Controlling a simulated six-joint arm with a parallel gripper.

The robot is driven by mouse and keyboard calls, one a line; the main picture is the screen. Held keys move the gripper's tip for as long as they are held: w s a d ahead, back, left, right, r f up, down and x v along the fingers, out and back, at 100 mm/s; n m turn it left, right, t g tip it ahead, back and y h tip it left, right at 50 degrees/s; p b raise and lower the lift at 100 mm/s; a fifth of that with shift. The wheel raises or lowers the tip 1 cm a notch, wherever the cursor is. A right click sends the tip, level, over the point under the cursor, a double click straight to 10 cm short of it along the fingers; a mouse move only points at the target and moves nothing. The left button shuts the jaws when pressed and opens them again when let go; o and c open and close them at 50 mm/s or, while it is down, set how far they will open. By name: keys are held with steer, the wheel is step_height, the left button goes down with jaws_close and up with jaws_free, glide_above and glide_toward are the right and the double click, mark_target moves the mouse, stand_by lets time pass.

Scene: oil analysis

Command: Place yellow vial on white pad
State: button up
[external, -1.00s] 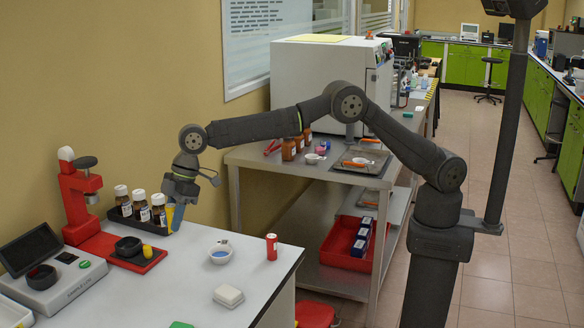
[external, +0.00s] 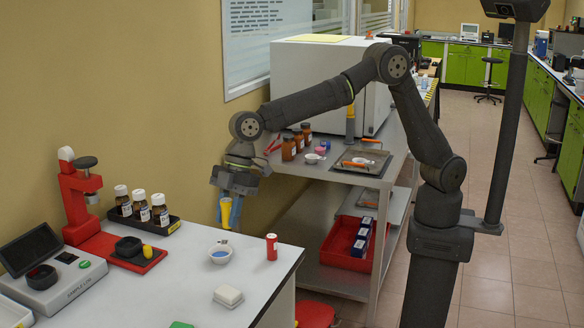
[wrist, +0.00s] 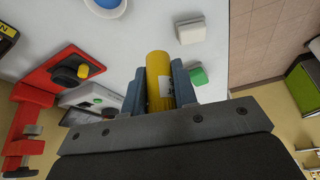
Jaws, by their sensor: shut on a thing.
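The yellow vial (external: 237,211) is held between the fingers of my gripper (external: 230,213), above the back right part of the white bench. In the wrist view, the yellow vial (wrist: 157,75) sits between the two blue-grey fingers of my gripper (wrist: 160,86), with a pale label on it. The white pad (external: 228,295) lies on the bench near its right edge, apart from the gripper and nearer the camera. It also shows in the wrist view (wrist: 191,31), upper right of the vial. Nothing rests on it.
A tray of brown bottles (external: 146,214) and a red press (external: 82,196) are left. A green-topped object (wrist: 198,75) is near the pad. A steel shelf stands behind.

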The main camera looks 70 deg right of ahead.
glide_above(224, 294)
steer(key=d, duration=0.2)
steer(key=f, duration=0.6)
steer(key=shift+s+a+f, duration=0.1)
steer(key=shift+a+f, duration=0.1)
steer(key=shift+f, duration=2.1)
steer(key=shift+f, duration=0.15)
steer(key=o, duration=1)
steer(key=v, duration=1.2)
steer(key=shift+r, duration=0.2)
